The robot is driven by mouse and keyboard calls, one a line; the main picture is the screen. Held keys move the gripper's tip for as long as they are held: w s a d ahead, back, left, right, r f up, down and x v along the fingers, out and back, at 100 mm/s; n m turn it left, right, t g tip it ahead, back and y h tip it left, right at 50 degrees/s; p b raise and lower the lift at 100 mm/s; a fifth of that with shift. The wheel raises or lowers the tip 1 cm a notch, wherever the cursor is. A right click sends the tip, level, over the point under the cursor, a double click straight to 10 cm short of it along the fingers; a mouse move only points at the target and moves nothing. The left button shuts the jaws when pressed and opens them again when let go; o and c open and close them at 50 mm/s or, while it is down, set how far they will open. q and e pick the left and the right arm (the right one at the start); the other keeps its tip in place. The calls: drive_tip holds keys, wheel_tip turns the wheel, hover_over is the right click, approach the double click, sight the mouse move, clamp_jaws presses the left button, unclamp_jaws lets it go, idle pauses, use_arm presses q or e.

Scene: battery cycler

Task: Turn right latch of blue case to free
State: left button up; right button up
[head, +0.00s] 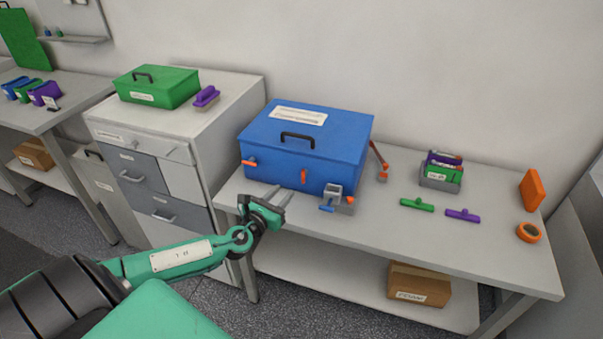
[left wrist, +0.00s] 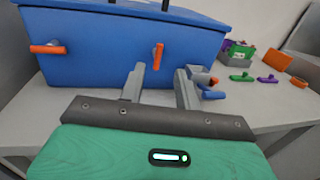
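The blue case (head: 275,165) stands shut on the workbench, with a black handle on its lid. Two orange latches show on its front. The left one (head: 249,162) lies level near the left edge; the other (head: 303,176), further right, hangs upright. Both show in the left wrist view, the level one (left wrist: 47,48) at left and the upright one (left wrist: 157,55) ahead of my fingers. My left gripper (head: 284,190) is open and empty in front of the case, below and left of the upright latch and apart from it. My right gripper is out of view.
A grey fixture (head: 334,192) with blue and orange parts stands at the case's front right corner, close to my right finger in the wrist view. An orange-ended lever (head: 381,170) is right of the case. Green (head: 417,205) and purple (head: 463,215) pieces lie further right.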

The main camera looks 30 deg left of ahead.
sight(304, 175)
use_arm(q)
drive_tip(key=w+p, duration=0.1)
drive_tip(key=w, duration=1)
drive_tip(key=shift+a, duration=0.2)
clamp_jaws()
